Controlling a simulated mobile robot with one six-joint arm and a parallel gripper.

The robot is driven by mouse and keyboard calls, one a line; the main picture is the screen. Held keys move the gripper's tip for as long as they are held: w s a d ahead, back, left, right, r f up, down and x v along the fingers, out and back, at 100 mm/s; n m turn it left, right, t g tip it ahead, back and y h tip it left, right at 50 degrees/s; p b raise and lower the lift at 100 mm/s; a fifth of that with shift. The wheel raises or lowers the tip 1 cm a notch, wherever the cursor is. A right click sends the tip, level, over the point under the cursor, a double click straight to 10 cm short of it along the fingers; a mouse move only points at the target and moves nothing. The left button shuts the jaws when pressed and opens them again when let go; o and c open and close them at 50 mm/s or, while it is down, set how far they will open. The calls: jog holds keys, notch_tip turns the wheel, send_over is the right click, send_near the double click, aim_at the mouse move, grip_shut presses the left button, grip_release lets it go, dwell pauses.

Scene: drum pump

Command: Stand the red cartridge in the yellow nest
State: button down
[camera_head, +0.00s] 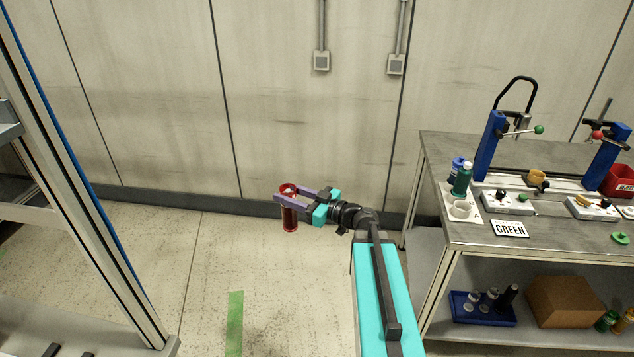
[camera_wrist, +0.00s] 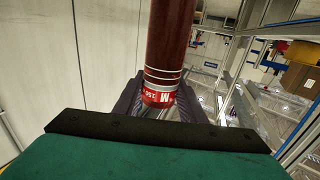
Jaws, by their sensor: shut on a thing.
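The red cartridge (camera_head: 289,219) is a dark red cylinder, held upright in the air in the head view. My gripper (camera_head: 287,197) is shut on it near its upper end, over open floor left of the workbench. In the wrist view the cartridge (camera_wrist: 172,45) stands between the purple jaws (camera_wrist: 160,98), with white rings and a red label band with white lettering near the jaws. A small yellow round piece (camera_head: 537,176), which looks like the yellow nest, sits on the workbench between two blue presses. Its opening is too small to make out.
The workbench (camera_head: 444,160) stands at the right. A metal rack (camera_head: 88,170) stands at the left. Floor between is clear.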

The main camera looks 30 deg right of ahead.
jog(key=s+a+f+n+g+y, duration=0.1)
jog(key=s+a+n+g+y, duration=0.1)
jog(key=a, duration=0.5)
jog(key=s+a+f+n+g+y+b, duration=0.1)
jog(key=s+a+n+g+y, duration=0.1)
jog(key=a, duration=0.5)
jog(key=shift+a+f+g+y, duration=0.2)
jog(key=shift+f+g+y, duration=0.15)
jog(key=shift+y, duration=0.15)
